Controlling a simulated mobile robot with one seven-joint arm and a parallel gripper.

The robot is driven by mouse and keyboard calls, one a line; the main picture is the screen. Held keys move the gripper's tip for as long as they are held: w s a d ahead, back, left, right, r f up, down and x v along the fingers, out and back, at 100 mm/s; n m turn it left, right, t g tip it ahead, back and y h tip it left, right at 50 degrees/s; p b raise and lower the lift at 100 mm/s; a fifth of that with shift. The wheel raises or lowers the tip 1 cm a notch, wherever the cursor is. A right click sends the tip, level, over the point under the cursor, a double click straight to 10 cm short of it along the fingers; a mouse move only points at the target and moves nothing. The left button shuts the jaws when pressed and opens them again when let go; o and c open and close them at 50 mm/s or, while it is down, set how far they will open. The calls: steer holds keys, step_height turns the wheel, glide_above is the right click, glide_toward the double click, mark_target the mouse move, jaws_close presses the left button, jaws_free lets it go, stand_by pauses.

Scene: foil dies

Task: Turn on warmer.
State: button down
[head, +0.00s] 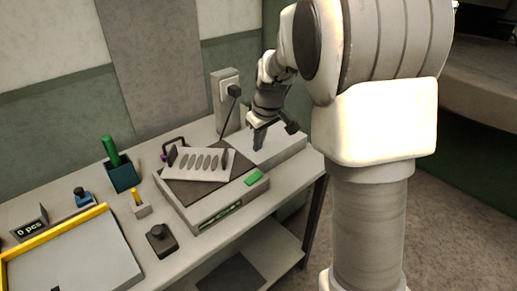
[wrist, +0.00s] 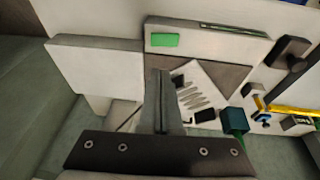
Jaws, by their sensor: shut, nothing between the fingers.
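The warmer (head: 207,216) is a low pale box with a dark top plate and a display strip with green marks on its front. A green button or switch (head: 253,178) sits at its right front; it also shows in the wrist view (wrist: 164,40). A pale plate with several oval slots (head: 198,164) lies tilted on the dark top. My gripper (head: 259,138) points down behind and right of the warmer, above the pale block, apart from the green switch. In the wrist view my gripper's fingers (wrist: 161,75) are together and empty.
A pale block (head: 275,147) adjoins the warmer on the right. Left are a teal cup (head: 123,177), a dark knobbed block (head: 161,240) and a yellow-edged tray (head: 85,262). The table's front edge is clear.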

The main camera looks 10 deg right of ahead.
glide_toward(256, 174)
steer(key=x, duration=0.5)
steer(key=shift+w+a, duration=0.2)
steer(key=shift+w+d+f+b, duration=0.15)
steer(key=shift+f+b, duration=0.15)
steer(key=shift+f, duration=0.45)
steer(key=shift+w+d+f+g+y+b, duration=0.1)
steer(key=shift+d+f+g+y+b, duration=0.3)
steer(key=shift+b, duration=0.3)
steer(key=shift+a, duration=0.3)
